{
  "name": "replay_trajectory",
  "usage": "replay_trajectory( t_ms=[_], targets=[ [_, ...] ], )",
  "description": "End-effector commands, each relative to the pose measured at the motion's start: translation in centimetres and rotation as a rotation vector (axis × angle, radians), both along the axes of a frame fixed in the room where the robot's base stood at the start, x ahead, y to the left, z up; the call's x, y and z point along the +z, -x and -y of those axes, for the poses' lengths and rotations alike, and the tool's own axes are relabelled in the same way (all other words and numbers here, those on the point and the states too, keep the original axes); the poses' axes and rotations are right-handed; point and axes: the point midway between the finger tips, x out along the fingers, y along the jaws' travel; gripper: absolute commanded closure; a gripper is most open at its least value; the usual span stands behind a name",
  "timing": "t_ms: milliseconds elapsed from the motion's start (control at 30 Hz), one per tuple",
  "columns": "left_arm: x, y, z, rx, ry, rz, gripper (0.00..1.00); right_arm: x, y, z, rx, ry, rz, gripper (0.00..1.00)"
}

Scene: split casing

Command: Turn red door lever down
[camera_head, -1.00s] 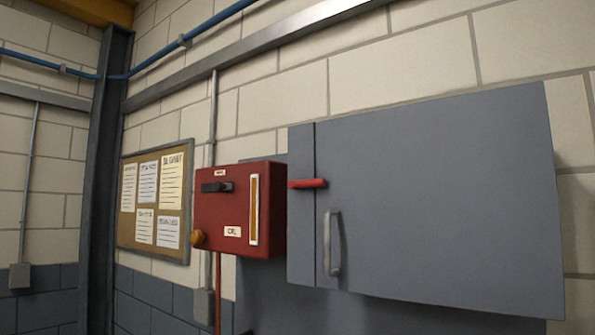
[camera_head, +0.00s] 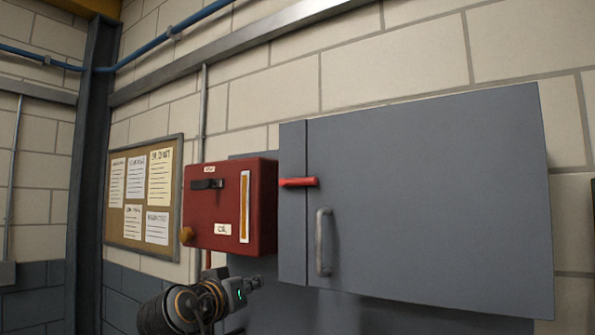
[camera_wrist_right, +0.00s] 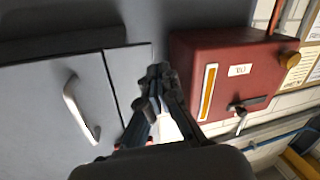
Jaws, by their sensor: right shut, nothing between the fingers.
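The red door lever (camera_head: 299,182) lies level across the seam near the left edge of the grey cabinet door (camera_head: 430,190). In the right wrist view the lever is mostly hidden behind my gripper, with only a small red bit showing beside the fingers. My right gripper (camera_head: 256,283) is shut and empty in the head view, below and to the left of the lever and clear of it. It also shows in the right wrist view (camera_wrist_right: 158,72), pointing at the gap between cabinet and red box. My left gripper is not in view.
A red box (camera_head: 230,207) with a black switch, an amber strip and an orange knob is mounted left of the cabinet. A grey vertical handle (camera_head: 323,242) sits on the door below the lever. A notice board (camera_head: 143,195) hangs further left.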

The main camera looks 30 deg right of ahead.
Motion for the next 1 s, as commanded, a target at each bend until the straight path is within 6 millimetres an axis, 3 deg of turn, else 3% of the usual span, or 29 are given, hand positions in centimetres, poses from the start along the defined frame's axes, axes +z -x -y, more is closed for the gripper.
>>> replay_trajectory(
  t_ms=[33, 200, 300, 400, 567, 1000],
  targets=[
    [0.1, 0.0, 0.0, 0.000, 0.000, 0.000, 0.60, 3.6, 0.9, -0.1, -0.027, 0.012, 0.053, 1.00],
    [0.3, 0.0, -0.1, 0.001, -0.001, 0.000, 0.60, 12.7, 4.3, -0.2, -0.123, 0.046, 0.195, 1.00],
    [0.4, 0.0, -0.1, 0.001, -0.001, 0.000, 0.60, 16.4, 6.3, -0.4, -0.165, 0.059, 0.257, 1.00],
    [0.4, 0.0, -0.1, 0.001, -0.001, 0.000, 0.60, 18.8, 7.8, -0.5, -0.194, 0.068, 0.299, 1.00],
    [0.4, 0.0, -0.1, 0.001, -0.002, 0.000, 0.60, 20.4, 8.8, -0.6, -0.216, 0.073, 0.328, 1.00],
    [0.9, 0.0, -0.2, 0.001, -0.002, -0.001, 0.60, 20.7, 8.7, 0.0, -0.218, 0.073, 0.329, 1.00]
  ],
)
